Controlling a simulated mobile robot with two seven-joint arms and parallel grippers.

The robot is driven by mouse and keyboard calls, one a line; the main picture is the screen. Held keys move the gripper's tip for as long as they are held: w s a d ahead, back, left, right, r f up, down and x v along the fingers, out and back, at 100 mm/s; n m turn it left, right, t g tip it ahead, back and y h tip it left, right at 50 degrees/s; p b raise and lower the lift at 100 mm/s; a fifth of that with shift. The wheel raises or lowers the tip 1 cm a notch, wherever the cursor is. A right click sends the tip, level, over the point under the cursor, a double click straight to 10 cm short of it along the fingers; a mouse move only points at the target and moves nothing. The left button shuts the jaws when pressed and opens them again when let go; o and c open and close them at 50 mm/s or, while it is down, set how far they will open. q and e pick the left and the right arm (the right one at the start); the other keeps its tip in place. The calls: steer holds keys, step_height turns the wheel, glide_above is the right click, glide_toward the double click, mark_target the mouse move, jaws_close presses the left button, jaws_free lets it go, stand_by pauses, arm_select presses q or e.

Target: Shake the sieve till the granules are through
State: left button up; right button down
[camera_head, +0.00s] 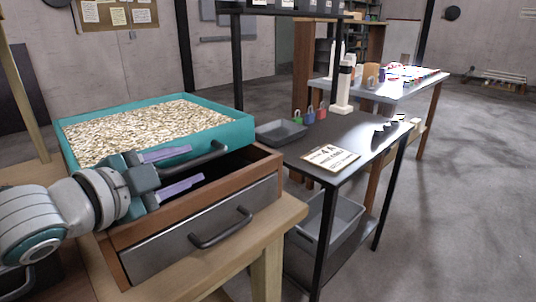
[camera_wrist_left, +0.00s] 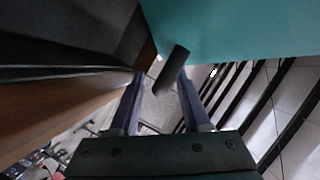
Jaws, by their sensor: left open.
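The sieve (camera_head: 232,132) is a teal rectangular frame filled with pale granules (camera_head: 150,130). It rests on a wooden box (camera_head: 262,168) whose dark inside shows along the front. A black bar handle (camera_head: 207,156) sticks out from the sieve's front side. My left gripper (camera_head: 197,164) is open at this handle, its purple fingers apart. In the left wrist view the dark handle (camera_wrist_left: 172,72) shows between the fingertips (camera_wrist_left: 160,77), with the teal sieve side (camera_wrist_left: 240,30) above. I cannot tell whether the fingers touch it. My right gripper is not in view.
The box has a grey drawer front (camera_head: 190,240) with its own handle (camera_head: 222,229), on a wooden table (camera_head: 285,215). To the right, a dark table (camera_head: 375,135) holds a sign (camera_head: 330,157), a grey tray (camera_head: 280,132) and small padlocks. A grey bin (camera_head: 325,235) stands below.

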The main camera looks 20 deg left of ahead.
arm_select(q)
jaws_close()
steer(key=shift+d, duration=0.1)
stand_by(1.2)
